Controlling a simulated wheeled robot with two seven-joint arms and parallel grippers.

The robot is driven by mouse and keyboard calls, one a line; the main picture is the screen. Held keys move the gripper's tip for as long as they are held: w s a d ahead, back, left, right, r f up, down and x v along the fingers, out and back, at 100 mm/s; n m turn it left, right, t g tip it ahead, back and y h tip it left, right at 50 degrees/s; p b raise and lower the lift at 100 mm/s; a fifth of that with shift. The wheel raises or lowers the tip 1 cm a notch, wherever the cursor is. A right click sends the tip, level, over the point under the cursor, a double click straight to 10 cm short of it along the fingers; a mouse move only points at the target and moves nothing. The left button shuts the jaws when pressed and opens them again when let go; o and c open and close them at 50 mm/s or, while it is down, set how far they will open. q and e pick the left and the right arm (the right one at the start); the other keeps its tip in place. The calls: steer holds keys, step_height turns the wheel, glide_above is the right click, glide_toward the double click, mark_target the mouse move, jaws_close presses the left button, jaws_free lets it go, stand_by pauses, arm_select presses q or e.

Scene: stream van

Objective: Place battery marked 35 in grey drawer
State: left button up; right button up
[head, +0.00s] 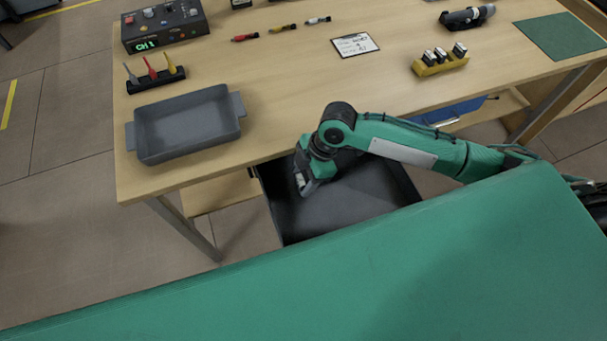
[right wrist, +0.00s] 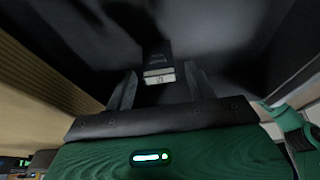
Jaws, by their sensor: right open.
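The grey drawer (head: 345,200) is pulled out under the table's front edge, and its dark interior fills much of the right wrist view (right wrist: 225,45). My right gripper (head: 303,185) reaches down into its left part with its fingers open. In the right wrist view, a black battery with a pale end label (right wrist: 158,65) shows between and beyond the open fingertips (right wrist: 161,85), apart from both. The number on the label is too small to read surely. My left gripper is not in view.
A yellow holder (head: 430,69) with several batteries stands on the table at the right. A blue drawer (head: 462,110) shows below it.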

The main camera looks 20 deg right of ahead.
steer(key=shift+r, duration=0.1)
steer(key=v, duration=1.2)
steer(key=shift+r, duration=0.1)
